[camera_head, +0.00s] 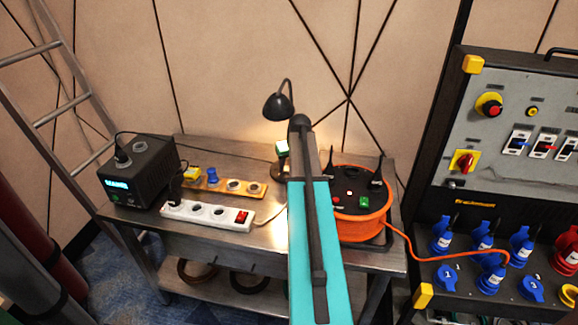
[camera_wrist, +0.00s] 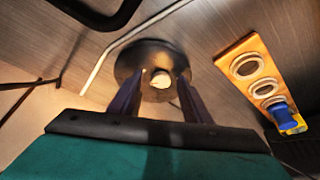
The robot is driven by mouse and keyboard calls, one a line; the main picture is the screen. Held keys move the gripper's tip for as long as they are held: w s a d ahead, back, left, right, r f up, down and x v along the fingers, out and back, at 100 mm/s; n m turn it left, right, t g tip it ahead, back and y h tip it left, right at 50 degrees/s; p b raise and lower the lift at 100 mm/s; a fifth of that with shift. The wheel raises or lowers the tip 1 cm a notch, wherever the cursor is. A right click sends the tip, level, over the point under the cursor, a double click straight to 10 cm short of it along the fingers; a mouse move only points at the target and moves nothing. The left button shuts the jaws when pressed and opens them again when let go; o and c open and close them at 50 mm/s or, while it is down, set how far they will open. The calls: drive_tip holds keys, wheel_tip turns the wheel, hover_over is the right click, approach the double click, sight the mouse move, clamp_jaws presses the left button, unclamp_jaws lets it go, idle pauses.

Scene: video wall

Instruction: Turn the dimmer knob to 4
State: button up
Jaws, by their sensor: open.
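In the wrist view, my gripper (camera_wrist: 158,77) is open, with its two dark fingers apart. A dark round disc (camera_wrist: 127,58) lies beyond the fingertips, with a pale round centre (camera_wrist: 160,80) framed between them. It appears to be part of the black desk lamp (camera_head: 278,106), but I cannot tell whether the pale centre is the dimmer knob. Contact with the fingers cannot be judged. No scale marks or numbers are readable. In the head view, my arm reaches up to the lamp, and the fingers are not distinct there.
A metal table (camera_head: 262,258) carries a black box (camera_head: 142,175) with a lit display, a white power strip (camera_head: 207,214), an orange socket board (camera_head: 215,184) and an orange cable reel (camera_head: 362,225). A grey control panel (camera_head: 535,185) stands right. A ladder (camera_head: 62,110) leans left.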

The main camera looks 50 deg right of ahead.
drive_tip(key=w+p+v, duration=0.1)
drive_tip(key=p+v, duration=0.1)
drive_tip(key=v, duration=0.5)
drive_tip(key=shift+a, duration=0.15)
drive_tip(key=shift+s, duration=0.2)
